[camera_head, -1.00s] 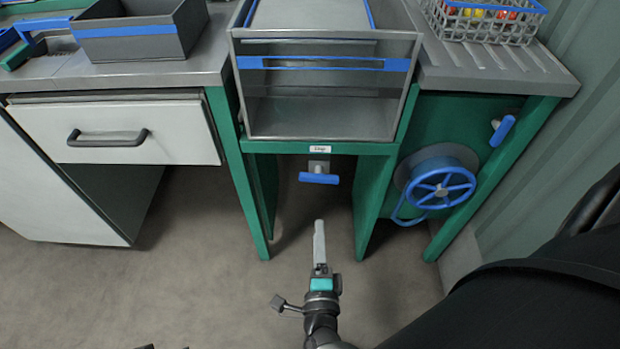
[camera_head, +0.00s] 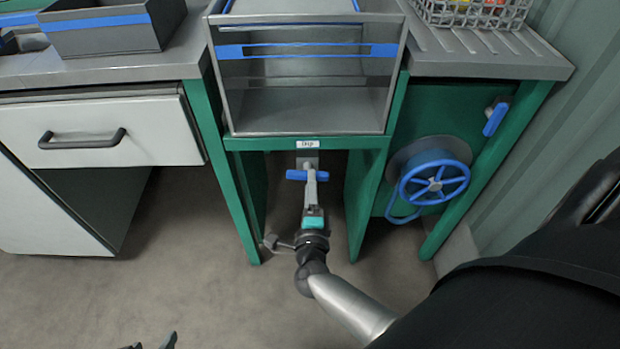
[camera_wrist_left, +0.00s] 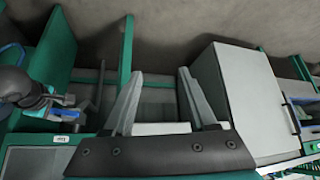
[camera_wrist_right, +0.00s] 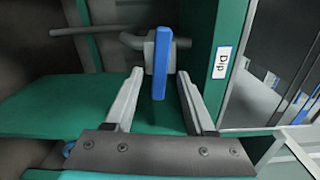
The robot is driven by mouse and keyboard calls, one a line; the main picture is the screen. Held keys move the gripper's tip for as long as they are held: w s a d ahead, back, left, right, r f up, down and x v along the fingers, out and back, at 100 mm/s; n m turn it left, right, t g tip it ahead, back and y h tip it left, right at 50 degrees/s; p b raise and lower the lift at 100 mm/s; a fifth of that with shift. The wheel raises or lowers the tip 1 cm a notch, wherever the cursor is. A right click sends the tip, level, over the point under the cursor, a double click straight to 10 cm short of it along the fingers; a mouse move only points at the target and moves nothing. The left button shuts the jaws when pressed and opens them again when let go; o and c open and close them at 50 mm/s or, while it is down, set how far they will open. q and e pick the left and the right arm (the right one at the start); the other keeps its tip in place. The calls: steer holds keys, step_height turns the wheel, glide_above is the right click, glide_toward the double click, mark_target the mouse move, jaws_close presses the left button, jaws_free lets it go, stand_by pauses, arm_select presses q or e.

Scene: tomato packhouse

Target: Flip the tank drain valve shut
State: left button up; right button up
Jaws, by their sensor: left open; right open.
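The drain valve has a blue bar handle (camera_head: 296,175) on a grey fitting under the tank (camera_head: 390,75), below the "Dip" label (camera_head: 307,144). The handle lies crosswise, roughly level, in the head view. My right gripper (camera_head: 311,172) is open at the handle. In the right wrist view the blue handle (camera_wrist_right: 161,60) stands between the open fingers (camera_wrist_right: 158,75); contact cannot be told. The handle also shows partly behind my right arm in the left wrist view (camera_wrist_left: 66,113). My left gripper (camera_head: 151,343) is open and empty, low at the bottom left, away from the valve.
Green legs (camera_head: 222,170) flank the narrow valve space. To the right are a blue handwheel (camera_head: 434,184) and another blue lever (camera_head: 495,118). A drawer cabinet (camera_head: 110,140) stands left. A grey bin (camera_head: 110,30) and a wire basket (camera_head: 430,12) sit above. The floor in front is clear.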

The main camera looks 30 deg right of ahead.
arm_select(q)
steer(key=shift+w+d+f+t+h+b, duration=0.1)
steer(key=shift+w+d+t+h+b, duration=0.35)
steer(key=shift+w+d+t, duration=0.6)
arm_select(e)
steer(key=shift+x, duration=1.7)
arm_select(q)
steer(key=shift+s+d, duration=0.1)
steer(key=shift+s, duration=0.05)
arm_select(e)
jaws_close()
